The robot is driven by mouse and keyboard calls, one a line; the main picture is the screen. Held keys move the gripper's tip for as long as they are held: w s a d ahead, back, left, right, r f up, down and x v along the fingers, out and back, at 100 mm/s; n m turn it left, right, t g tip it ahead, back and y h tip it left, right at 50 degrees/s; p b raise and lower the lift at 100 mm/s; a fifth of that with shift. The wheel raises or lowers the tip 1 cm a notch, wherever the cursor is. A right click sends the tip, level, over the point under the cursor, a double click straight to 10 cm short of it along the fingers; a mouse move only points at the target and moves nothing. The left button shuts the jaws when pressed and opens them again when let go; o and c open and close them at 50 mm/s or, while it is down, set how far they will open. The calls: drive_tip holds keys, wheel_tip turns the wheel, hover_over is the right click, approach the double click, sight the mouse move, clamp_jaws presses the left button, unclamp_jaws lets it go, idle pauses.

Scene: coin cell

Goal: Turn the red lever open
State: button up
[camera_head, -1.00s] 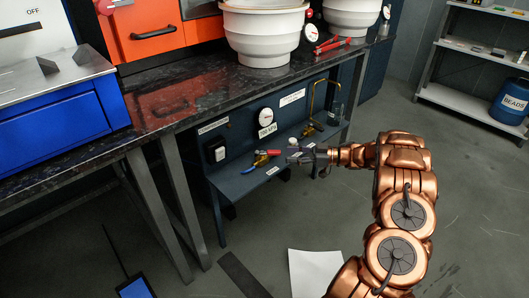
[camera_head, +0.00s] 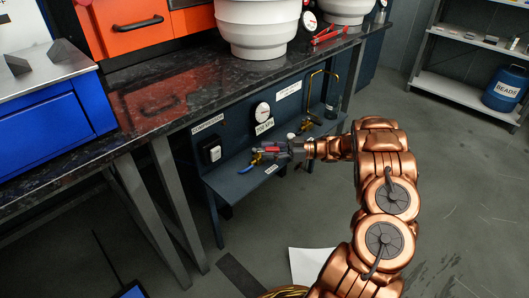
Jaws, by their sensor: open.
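The red lever (camera_head: 270,149) sits on a brass valve (camera_head: 256,158) on the low shelf of the dark blue panel, under the black worktop. My gripper (camera_head: 281,149) reaches in from the right and is open. Its fingers are at the lever and overlap it in the picture, with red showing between them. I cannot tell whether they touch it. A blue handle (camera_head: 249,166) sticks out low and left of the valve.
A round gauge (camera_head: 261,110) and a switch box (camera_head: 211,150) are on the panel. The black worktop (camera_head: 180,118) overhangs the shelf. Another brass fitting (camera_head: 309,124) stands further right.

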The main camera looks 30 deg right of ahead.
drive_tip(key=shift+x, duration=0.8)
drive_tip(key=shift+c, duration=0.2)
clamp_jaws()
